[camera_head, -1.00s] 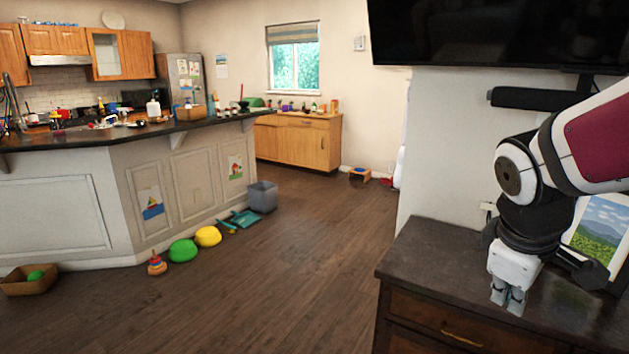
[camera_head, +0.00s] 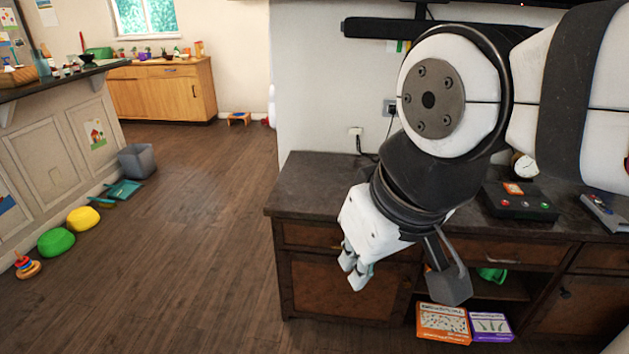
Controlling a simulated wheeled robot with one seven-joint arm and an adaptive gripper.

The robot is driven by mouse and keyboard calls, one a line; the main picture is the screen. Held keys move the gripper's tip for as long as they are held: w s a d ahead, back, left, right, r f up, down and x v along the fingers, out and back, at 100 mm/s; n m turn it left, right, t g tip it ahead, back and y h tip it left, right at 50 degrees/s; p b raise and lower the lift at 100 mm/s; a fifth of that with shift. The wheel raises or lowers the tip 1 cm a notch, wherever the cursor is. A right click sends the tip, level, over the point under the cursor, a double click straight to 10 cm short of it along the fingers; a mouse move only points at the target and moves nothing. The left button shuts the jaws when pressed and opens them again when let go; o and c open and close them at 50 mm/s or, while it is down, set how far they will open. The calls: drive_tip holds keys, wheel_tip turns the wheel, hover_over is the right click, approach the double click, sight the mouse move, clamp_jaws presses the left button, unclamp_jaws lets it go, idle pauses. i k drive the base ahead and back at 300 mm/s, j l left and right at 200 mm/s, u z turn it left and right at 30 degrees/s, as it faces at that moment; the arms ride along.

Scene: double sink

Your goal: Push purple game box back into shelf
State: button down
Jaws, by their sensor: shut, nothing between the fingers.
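The purple game box (camera_head: 491,327) lies low at the right, at the bottom of the dark wooden cabinet. It sits beside an orange game box (camera_head: 443,322), and both appear to stick out in front of the open shelf (camera_head: 500,290). My gripper (camera_head: 354,274) is shut and empty. It is in front of the cabinet, up and to the left of the boxes, pointing down and apart from them. My arm covers part of the cabinet top and the left part of the shelf opening.
The cabinet top (camera_head: 315,185) holds a dark device with coloured buttons (camera_head: 518,201). A green item (camera_head: 491,274) is inside the shelf. The wooden floor (camera_head: 190,260) left of the cabinet is clear.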

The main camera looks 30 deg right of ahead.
sight(485, 326)
drive_tip(key=z, duration=1.95)
drive_tip(key=i+j+z, duration=0.2)
drive_tip(key=j+z, duration=0.15)
drive_tip(key=j, duration=0.4)
drive_tip(key=i+j+z, duration=0.1)
drive_tip(key=j+z, duration=0.25)
drive_tip(key=j, duration=0.35)
drive_tip(key=j+z, duration=0.3)
drive_tip(key=j, duration=0.45)
